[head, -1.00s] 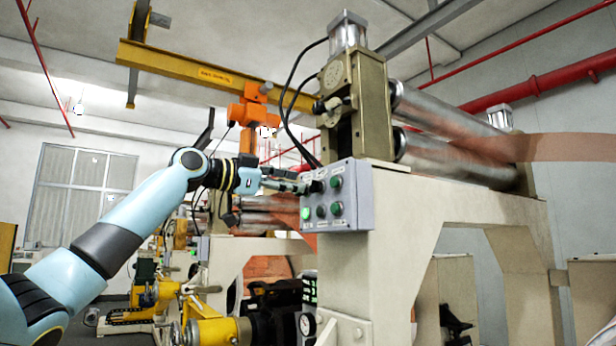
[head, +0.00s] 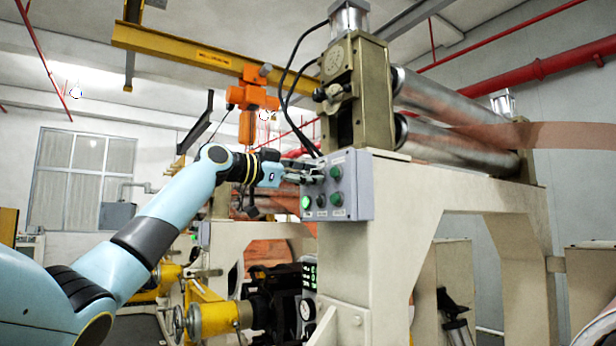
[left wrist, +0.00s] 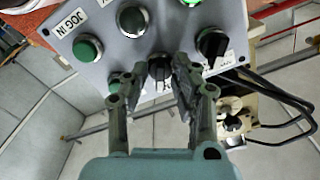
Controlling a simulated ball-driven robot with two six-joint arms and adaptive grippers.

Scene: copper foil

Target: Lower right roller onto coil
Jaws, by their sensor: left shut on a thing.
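The grey control box (head: 357,212) is fixed to the cream machine frame and carries green and black buttons and black rotary knobs. My left gripper (head: 315,176) is at its upper row, shut on the middle black knob, which shows between the fingers in the left wrist view (left wrist: 160,68). A second black knob (left wrist: 212,42) sits beside it, clear of the fingers. The lower-left button (head: 306,202) glows green. Two metal rollers, upper (head: 440,105) and lower (head: 450,150), lie behind the box, with a copper strip (head: 570,135) running off right. My right gripper is not in view.
Black cables (head: 287,80) loop down behind the box. An orange hoist (head: 251,98) hangs from a yellow beam (head: 180,48) above my left arm. Yellow machinery (head: 212,318) and a pressure gauge (head: 307,309) are below. A red pipe (head: 560,72) crosses the wall.

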